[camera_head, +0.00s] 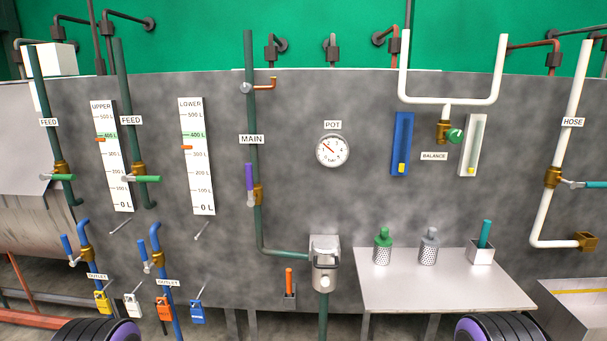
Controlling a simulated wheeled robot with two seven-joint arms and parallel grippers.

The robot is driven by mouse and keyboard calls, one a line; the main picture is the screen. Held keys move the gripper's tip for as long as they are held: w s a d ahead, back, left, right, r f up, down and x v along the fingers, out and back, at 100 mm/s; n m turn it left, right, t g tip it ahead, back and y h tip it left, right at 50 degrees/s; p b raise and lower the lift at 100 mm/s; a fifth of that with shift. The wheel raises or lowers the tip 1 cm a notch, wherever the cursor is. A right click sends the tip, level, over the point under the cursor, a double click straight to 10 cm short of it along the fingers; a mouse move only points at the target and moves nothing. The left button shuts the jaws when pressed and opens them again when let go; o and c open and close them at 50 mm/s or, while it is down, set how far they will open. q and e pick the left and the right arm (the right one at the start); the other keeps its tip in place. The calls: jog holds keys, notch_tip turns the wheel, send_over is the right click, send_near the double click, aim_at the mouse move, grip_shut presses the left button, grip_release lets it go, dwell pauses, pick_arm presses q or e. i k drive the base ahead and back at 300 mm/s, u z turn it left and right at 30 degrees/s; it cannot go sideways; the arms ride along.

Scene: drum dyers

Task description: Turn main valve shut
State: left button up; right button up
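The MAIN label (251,139) sits on a dark green vertical pipe (254,112) left of centre. Below it is a brass valve (258,195) with a purple lever (249,177). The lever points up, roughly parallel to the pipe. Higher on the same pipe is a small fitting with an orange-brown handle (266,86) pointing right. The pipe bends right into a steel box (324,262). Neither gripper is visible; only two dark rounded parts with purple rims, apparently mine, show at the bottom edge.
A round POT gauge (332,150) is on the grey wall right of the pipe. A grey table (444,291) holds two canisters and a cup at right. FEED valves with green levers (146,179) and blue OUTLET pipes (159,262) are at left. Wall around the main valve is clear.

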aim_at(252, 202)
jog(key=z, duration=0.05)
jog(key=i, duration=1)
